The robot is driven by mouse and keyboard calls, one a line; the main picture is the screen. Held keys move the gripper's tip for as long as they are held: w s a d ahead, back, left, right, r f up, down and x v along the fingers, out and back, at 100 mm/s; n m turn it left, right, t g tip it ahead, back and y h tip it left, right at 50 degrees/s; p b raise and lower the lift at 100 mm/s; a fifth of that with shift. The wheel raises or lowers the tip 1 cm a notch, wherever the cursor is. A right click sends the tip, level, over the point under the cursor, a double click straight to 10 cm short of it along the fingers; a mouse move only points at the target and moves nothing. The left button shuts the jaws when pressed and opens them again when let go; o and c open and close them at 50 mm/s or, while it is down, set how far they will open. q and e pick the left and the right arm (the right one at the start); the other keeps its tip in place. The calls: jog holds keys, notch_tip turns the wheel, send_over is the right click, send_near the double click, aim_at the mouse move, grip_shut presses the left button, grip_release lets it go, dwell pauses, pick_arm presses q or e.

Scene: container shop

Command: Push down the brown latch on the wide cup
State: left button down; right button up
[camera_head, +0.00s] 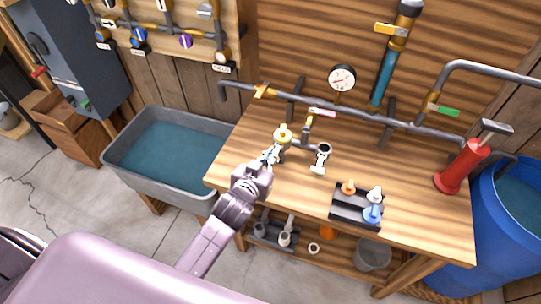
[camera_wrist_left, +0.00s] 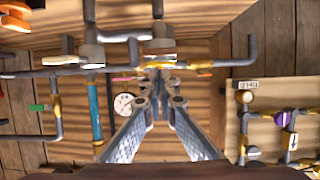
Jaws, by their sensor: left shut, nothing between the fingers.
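My left gripper (camera_head: 273,153) reaches over the left part of the wooden workbench, its fingers shut with nothing between them. Its fingertips are close to a pipe fitting with a yellow-brown top (camera_head: 283,134); whether they touch it I cannot tell. In the left wrist view the gripper fingers (camera_wrist_left: 160,82) converge in front of grey and brass pipework. I cannot clearly make out a wide cup with a brown latch. A grey fitting with a round open top (camera_head: 323,151) stands just right of the gripper. My right gripper is not in view.
The workbench (camera_head: 420,205) carries a black tray (camera_head: 345,212) with small nozzles and a red hand pump (camera_head: 462,168). A grey pipe (camera_head: 380,118) with a gauge (camera_head: 342,78) runs along the back. A grey water trough (camera_head: 190,187) stands left and a blue barrel (camera_head: 480,235) right.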

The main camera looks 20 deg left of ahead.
pick_arm(q)
jog(key=shift+s+f, duration=0.15)
jog(key=shift+f, duration=0.55)
